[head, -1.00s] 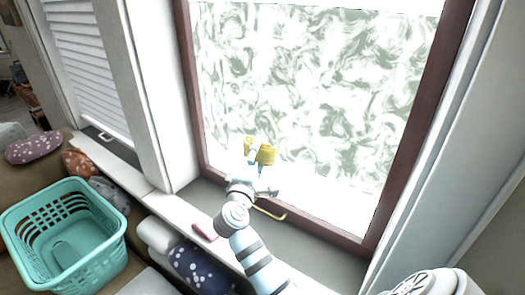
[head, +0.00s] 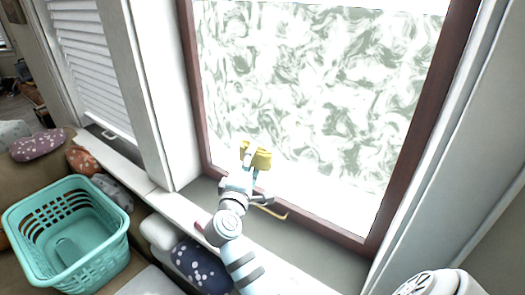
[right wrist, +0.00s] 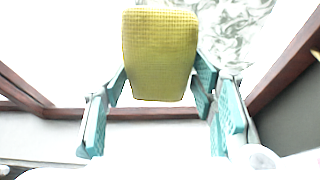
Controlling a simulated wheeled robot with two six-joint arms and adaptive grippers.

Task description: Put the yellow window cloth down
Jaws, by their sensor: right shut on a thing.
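The yellow window cloth (head: 261,159) is in my right gripper (head: 251,163), in front of the lower part of the window. In the right wrist view the cloth (right wrist: 160,55) hangs between the teal finger pads, and the gripper (right wrist: 160,85) is shut on it. The cloth looks folded and textured. It appears close to the smeared window pane (head: 310,90); I cannot tell whether it touches. My left gripper is not in view.
A brown window frame (head: 408,150) with a brass handle (head: 272,212) is beside my arm. A white sill (head: 180,205) runs below. A teal basket (head: 112,245) stands at lower left, with cushions (head: 38,145) behind it.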

